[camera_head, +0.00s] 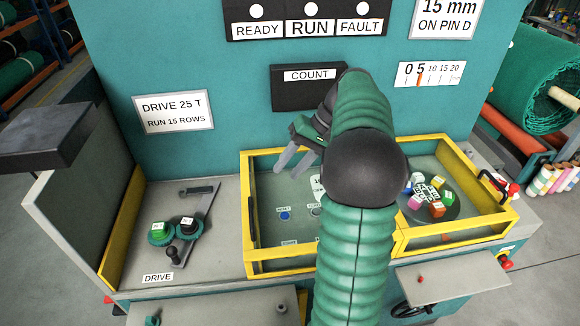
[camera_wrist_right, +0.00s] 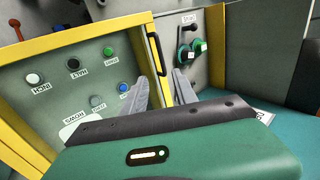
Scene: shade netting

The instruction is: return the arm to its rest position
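My right arm (camera_head: 355,245), in green ribbed sleeving with a black joint, rises from the bottom of the head view across the machine's front. My right gripper (camera_head: 290,166) is at the arm's far end, above the left yellow-framed compartment (camera_head: 248,215). Its two grey fingers are apart with nothing between them. They also show spread and empty in the right wrist view (camera_wrist_right: 161,88), in front of the button panel (camera_wrist_right: 60,85). The arm hides part of the compartments and the divider between them. My left gripper is not in view.
A right compartment holds coloured blocks (camera_head: 437,209) on a round dark plate. Green and black knobs (camera_head: 160,234) and a lever stand at left by the DRIVE label. A black COUNT box (camera_head: 300,88) is on the teal wall behind my gripper. A green netting roll (camera_head: 535,85) is far right.

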